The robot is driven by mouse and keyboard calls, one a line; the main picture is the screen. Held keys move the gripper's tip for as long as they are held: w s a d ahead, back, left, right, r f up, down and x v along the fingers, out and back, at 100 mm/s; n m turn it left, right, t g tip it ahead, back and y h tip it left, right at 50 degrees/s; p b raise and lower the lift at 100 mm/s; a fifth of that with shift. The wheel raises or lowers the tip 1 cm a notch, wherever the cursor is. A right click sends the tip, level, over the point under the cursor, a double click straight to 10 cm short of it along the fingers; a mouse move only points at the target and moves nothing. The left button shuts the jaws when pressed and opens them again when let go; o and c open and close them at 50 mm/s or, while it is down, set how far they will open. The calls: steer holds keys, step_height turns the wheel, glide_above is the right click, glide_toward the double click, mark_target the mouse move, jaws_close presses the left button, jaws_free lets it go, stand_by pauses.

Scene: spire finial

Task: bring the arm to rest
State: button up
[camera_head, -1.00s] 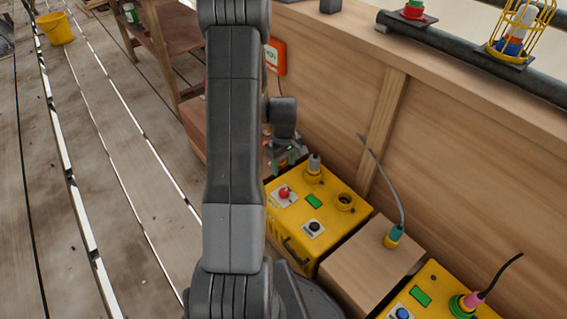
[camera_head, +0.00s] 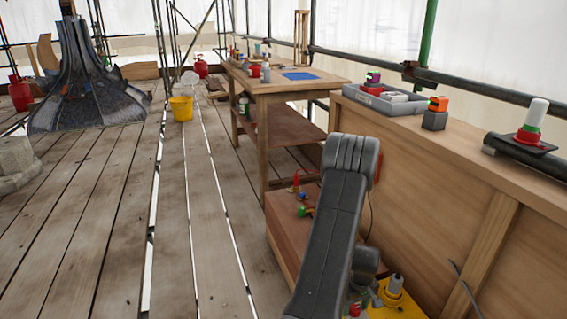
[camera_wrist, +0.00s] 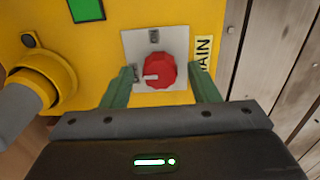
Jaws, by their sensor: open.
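My gripper (camera_wrist: 162,88) is open in the wrist view, its two green fingers apart on either side of a red knob (camera_wrist: 160,70). I cannot tell whether they touch it. The knob has a pale pointer mark facing left and sits on a grey plate (camera_wrist: 130,45) on the yellow box (camera_wrist: 105,50). In the head view my arm (camera_head: 335,230) reaches down towards the yellow box (camera_head: 412,308) at the bottom edge. The arm hides much of the gripper there.
A grey plug (camera_wrist: 15,110) sits in a yellow socket (camera_wrist: 48,82) left of the knob. In the head view, a wooden panel (camera_head: 450,190) runs along the right. A workbench (camera_head: 275,90) and a yellow bucket (camera_head: 181,107) stand further back.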

stand_by(0.5)
step_height(320, 180, up, 13)
steer(key=p, duration=0.5)
step_height(320, 180, down, 14)
steer(key=b, duration=0.5)
steer(key=shift+r+m, duration=0.4)
steer(key=shift+r, duration=0.05)
steer(key=m, duration=0.3)
steer(key=shift+m, duration=0.4)
steer(key=m, duration=0.4)
steer(key=shift+m, duration=0.3)
steer(key=m, duration=0.4)
steer(key=shift+m, duration=2.4)
